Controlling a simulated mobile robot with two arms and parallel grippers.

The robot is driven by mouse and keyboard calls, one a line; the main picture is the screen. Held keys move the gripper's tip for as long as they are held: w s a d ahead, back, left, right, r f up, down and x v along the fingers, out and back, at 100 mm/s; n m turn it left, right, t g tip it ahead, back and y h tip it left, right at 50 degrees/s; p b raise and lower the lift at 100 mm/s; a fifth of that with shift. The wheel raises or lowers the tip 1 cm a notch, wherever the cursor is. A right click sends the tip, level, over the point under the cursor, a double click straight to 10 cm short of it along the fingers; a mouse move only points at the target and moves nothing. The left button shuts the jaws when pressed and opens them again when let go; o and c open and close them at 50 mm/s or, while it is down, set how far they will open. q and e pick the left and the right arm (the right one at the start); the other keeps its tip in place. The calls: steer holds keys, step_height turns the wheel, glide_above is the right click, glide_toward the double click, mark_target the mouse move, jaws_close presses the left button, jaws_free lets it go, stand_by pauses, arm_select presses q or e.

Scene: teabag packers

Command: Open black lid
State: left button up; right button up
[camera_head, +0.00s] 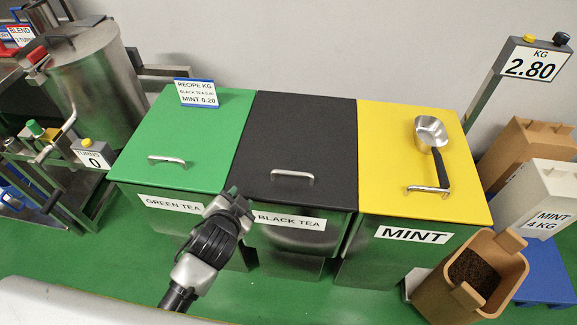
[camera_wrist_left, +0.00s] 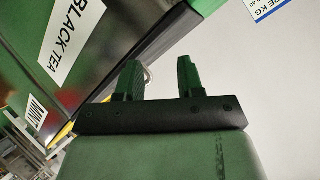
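The black lid (camera_head: 304,135) lies shut on the bin labelled BLACK TEA, between the green and yellow lids. Its silver bar handle (camera_head: 293,176) is near the front edge. My left gripper (camera_head: 236,192) is just left of the handle, by the front edge of the lids, and apart from the handle. In the left wrist view, the two fingers of my left gripper (camera_wrist_left: 160,68) are spread with nothing held. A bit of a metal handle (camera_wrist_left: 148,74) shows beyond them. My right gripper is in no view.
The green lid (camera_head: 195,130) and yellow lid (camera_head: 400,150) are shut on either side. A metal scoop (camera_head: 432,140) lies on the yellow lid. A recipe sign (camera_head: 198,93) stands on the green lid. An open brown box (camera_head: 440,295) of dark tea stands at the lower right.

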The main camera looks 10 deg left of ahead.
arm_select(q)
steer(key=w+d+r+m+t+h, duration=0.4)
steer(key=w+d+r+m+t, duration=0.15)
steer(key=r, duration=0.45)
steer(key=d+r+m+g+h, duration=0.5)
steer(key=d+m+g+h, duration=0.15)
steer(key=m, duration=0.75)
steer(key=d+r+m+g+h, duration=0.5)
steer(key=m+h, duration=0.3)
steer(key=m, duration=0.6)
steer(key=m+g+y, duration=0.6)
steer(key=m+y, duration=0.7)
steer(key=y, duration=0.1)
glide_toward(291, 172)
steer(key=p+x, duration=0.1)
steer(key=x, duration=0.7)
steer(key=shift+w+d+f+p, duration=0.1)
steer(key=shift+d+f+p, duration=0.05)
steer(key=shift+p, duration=0.25)
